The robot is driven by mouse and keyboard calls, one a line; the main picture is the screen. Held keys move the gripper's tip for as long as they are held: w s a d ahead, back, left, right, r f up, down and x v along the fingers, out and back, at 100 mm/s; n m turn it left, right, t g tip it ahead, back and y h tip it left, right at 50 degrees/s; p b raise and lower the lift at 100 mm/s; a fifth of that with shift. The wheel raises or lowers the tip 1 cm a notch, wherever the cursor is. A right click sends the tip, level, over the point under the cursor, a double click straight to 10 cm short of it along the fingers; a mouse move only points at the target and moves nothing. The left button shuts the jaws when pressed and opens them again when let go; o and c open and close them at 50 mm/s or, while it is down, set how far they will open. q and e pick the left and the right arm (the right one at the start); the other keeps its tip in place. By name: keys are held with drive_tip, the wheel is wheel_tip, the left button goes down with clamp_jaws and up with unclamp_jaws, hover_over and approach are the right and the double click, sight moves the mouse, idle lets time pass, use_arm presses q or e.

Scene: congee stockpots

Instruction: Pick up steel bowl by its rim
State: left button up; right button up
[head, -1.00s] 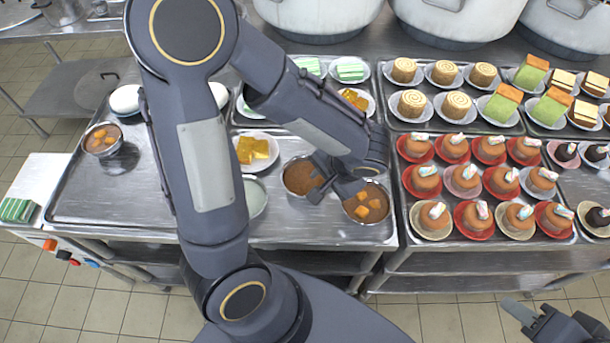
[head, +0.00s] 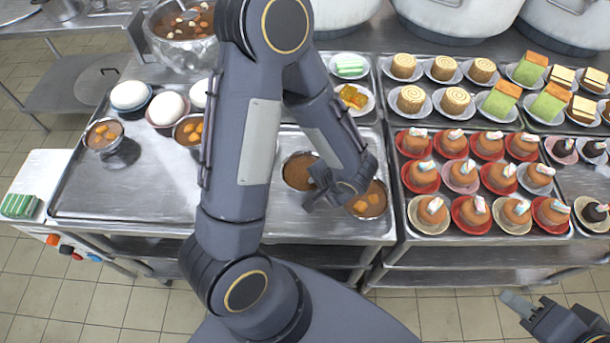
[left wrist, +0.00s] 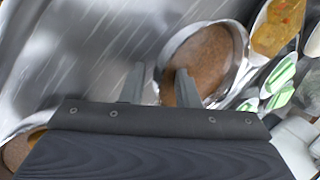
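A steel bowl of plain brown filling (head: 297,173) stands on the steel counter, left of a steel bowl with orange cubes (head: 369,203). My left gripper (head: 322,193) is low beside these two bowls and covers part of both. In the left wrist view its two fingers (left wrist: 162,85) are apart, with the near rim of the brown-filled bowl (left wrist: 205,55) between them. One finger is outside the wall and the other is over the inside; contact cannot be told. My right gripper (head: 530,308) is at the lower right, away from the counter, its finger gap unclear.
Trays of plated cakes (head: 470,180) fill the right side. The counter's front left (head: 150,205) is clear.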

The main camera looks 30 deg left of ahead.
use_arm(q)
drive_tip(key=shift+c, duration=0.5)
clamp_jaws()
drive_tip(key=shift+r, duration=0.1)
